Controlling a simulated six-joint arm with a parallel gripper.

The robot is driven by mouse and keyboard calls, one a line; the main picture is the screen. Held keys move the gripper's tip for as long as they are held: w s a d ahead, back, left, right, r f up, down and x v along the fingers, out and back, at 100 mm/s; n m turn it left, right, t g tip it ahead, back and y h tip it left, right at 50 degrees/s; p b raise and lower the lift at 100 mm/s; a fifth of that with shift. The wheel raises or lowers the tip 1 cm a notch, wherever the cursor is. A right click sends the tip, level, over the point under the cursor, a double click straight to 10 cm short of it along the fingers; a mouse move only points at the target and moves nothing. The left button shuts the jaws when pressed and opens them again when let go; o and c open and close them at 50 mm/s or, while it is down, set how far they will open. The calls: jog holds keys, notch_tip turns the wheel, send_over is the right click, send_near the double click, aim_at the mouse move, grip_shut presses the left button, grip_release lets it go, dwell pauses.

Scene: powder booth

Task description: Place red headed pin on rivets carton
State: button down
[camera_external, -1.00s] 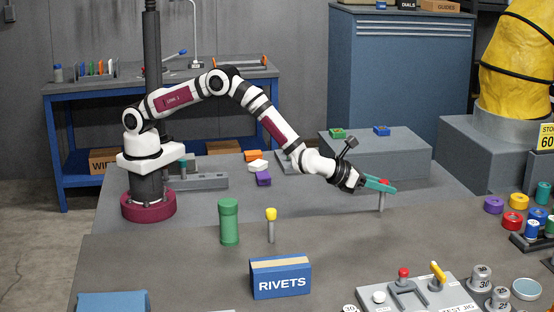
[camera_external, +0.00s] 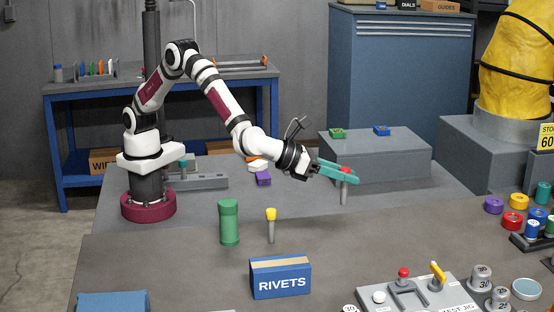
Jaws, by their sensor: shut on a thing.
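My gripper (camera_external: 346,173) has teal fingers and is shut on the red headed pin (camera_external: 344,190). The pin hangs upright with its grey shank down, and its red head shows between the fingers. It is held above the grey table, behind and to the right of the rivets carton. The rivets carton (camera_external: 281,282) is a blue box with a tan strip on top and the word RIVETS on its front. It stands at the front middle of the table, apart from the pin.
A yellow headed pin (camera_external: 271,225) and a green cylinder (camera_external: 229,222) stand behind the carton. A test jig (camera_external: 418,297) with a red knob and yellow lever is to the carton's right. A grey block (camera_external: 376,159) stands behind my gripper. Table between gripper and carton looks clear.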

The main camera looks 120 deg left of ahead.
jog(key=s+d+r+m+t+h, duration=0.15)
jog(key=s+d, duration=0.25)
jog(key=d, duration=0.6)
jog(key=s+d+r+m+h, duration=0.2)
jog(key=s+d, duration=0.2)
jog(key=d, duration=0.5)
jog(key=s+d+r+m+t+h, duration=0.15)
jog(key=s+d, duration=0.25)
jog(key=d, duration=0.6)
send_over(280, 262)
jog(key=shift+h, duration=0.3)
jog(key=shift+f, duration=5.1)
jog(key=shift+f, duration=0.1)
jog(key=c, duration=0.6)
grip_release()
jog(key=shift+d, duration=0.1)
